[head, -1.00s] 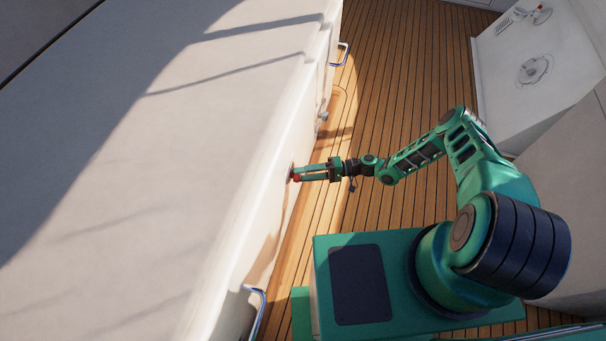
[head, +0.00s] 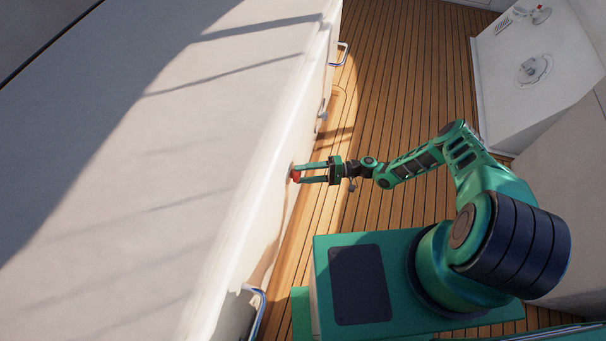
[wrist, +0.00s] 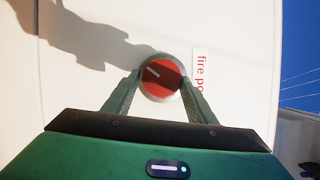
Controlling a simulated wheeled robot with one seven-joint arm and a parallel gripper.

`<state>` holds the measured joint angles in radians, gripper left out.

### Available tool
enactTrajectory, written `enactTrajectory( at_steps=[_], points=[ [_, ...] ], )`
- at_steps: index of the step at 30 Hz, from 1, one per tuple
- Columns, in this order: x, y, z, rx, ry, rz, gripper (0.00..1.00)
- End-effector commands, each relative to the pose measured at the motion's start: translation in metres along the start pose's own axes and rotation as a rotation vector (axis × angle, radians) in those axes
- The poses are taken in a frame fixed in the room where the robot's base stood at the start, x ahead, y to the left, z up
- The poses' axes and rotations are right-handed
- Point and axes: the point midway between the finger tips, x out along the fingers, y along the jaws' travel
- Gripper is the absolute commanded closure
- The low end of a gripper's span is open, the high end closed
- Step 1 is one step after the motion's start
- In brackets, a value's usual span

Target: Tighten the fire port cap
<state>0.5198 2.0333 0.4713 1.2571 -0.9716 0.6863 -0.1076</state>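The fire port cap (wrist: 157,73) is a round red disc with a white line mark and a pale metal rim, set in a white panel. The mark slants from upper left to lower right in the wrist view. In the head view the cap (head: 296,176) shows as a small red spot on the side of the white hull. My gripper (wrist: 160,77) faces the cap, one finger at each side, the tips appearing to meet its edges. In the head view my gripper (head: 300,174) reaches the panel. The fingertips partly hide the rim.
A label reading "fire po" (wrist: 200,72) is right of the cap, partly hidden by a finger. Chrome handles (head: 343,54) and a small knob (head: 322,116) are along the panel. Open plank deck (head: 400,70) lies to the right.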

Motion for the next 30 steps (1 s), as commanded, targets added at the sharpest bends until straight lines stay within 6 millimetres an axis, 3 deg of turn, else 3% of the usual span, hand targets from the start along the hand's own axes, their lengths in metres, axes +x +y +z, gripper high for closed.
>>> enactTrajectory(
  at_steps=[14, 30],
  points=[
    [-0.007, -0.001, 0.001, -0.001, -0.004, -0.004, 0.35],
    [-0.096, 0.001, -0.001, 0.0, 0.0, -0.002, 0.35]
  ],
)
